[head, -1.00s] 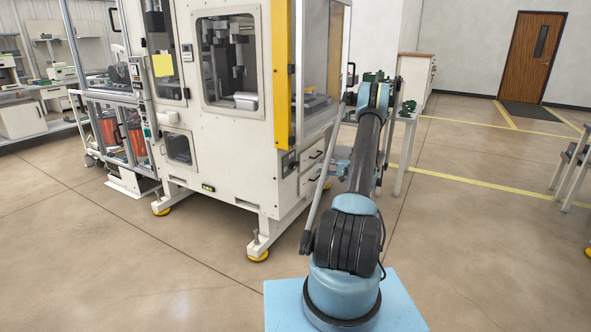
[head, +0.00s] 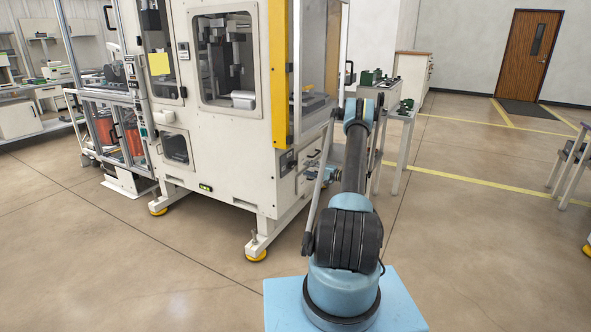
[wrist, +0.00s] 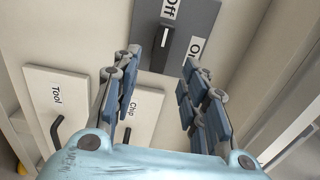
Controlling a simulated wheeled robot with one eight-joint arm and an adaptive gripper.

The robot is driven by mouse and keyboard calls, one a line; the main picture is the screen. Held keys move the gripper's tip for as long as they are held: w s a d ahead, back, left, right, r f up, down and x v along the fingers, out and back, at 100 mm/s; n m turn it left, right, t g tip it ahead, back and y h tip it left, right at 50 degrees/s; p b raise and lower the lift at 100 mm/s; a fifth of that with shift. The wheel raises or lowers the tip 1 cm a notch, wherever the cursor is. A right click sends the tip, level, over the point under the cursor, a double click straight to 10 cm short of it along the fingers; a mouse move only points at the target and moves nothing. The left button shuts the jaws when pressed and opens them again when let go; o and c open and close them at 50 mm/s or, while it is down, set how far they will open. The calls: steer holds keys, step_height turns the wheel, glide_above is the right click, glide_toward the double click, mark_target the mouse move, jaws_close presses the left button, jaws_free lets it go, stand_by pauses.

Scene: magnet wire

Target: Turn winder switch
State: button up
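The winder switch is a black lever (wrist: 161,48) on a dark grey plate (wrist: 203,20). In the wrist view it stands at the top centre, its upper end toward the "Off" label; the "On" label is to its right. The plate also shows small on the machine's lower side in the head view (head: 287,162). My gripper (wrist: 162,62) is open, with one finger on each side below the lever. Nothing is between the fingers, and I see no contact. In the head view my gripper (head: 314,171) is small, beside the machine's lower side.
Drawer fronts labelled "Tool" (wrist: 43,88) and "Chip" (wrist: 143,112), with protruding black handles, lie below the switch. The white winder machine (head: 228,140) stands left of my arm. A bench (head: 400,117) with green parts stands behind the arm. Open floor lies to the right.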

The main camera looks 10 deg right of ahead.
mark_target(295, 165)
steer(key=x, duration=0.8)
steer(key=shift+w+a, duration=0.2)
steer(key=shift+a, duration=0.1)
jaws_close()
